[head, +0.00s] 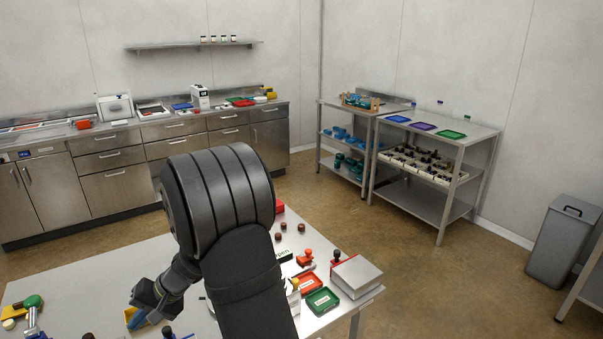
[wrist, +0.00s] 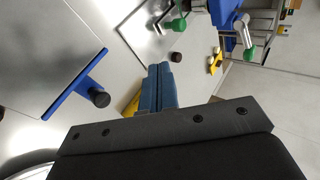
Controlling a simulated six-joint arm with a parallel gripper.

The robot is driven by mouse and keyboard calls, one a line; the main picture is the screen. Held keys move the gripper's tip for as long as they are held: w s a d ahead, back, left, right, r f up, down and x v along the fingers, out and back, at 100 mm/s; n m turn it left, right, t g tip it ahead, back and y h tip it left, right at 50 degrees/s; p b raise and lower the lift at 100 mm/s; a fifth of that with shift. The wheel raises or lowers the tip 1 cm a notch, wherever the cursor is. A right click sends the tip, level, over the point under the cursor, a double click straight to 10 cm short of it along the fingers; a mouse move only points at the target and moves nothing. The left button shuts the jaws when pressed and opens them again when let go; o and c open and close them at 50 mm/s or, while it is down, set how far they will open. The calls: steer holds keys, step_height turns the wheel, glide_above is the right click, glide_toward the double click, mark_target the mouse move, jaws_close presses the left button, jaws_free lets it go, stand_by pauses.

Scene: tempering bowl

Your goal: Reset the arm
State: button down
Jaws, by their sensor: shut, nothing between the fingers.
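My gripper (head: 140,319) is at the front left of the head view, above the steel table (head: 108,278). My arm comes up from the bottom of the picture and bends down to it, hiding the middle of the table. In the wrist view its blue fingers (wrist: 158,70) lie side by side, shut, with nothing between them. A yellow thing (wrist: 132,104) shows partly behind the fingers; I cannot tell if it is close to them.
Left of the fingers lies a blue bar (wrist: 72,86) with a dark knob. A red tray (head: 310,283), green tray (head: 322,301) and grey block (head: 356,274) crowd the right end. The table's back left is clear.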

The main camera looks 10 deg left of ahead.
steer(key=shift+a+f, duration=0.1)
steer(key=x, duration=0.9)
steer(key=shift+s+a+f, duration=0.2)
steer(key=shift+s, duration=0.05)
steer(key=shift+s+a+f, duration=0.1)
steer(key=shift+s+a, duration=0.2)
steer(key=shift+a, duration=0.2)
steer(key=shift+s+a, duration=0.3)
steer(key=shift+a, duration=0.2)
steer(key=shift+s+a, duration=0.35)
steer(key=shift+a, duration=0.3)
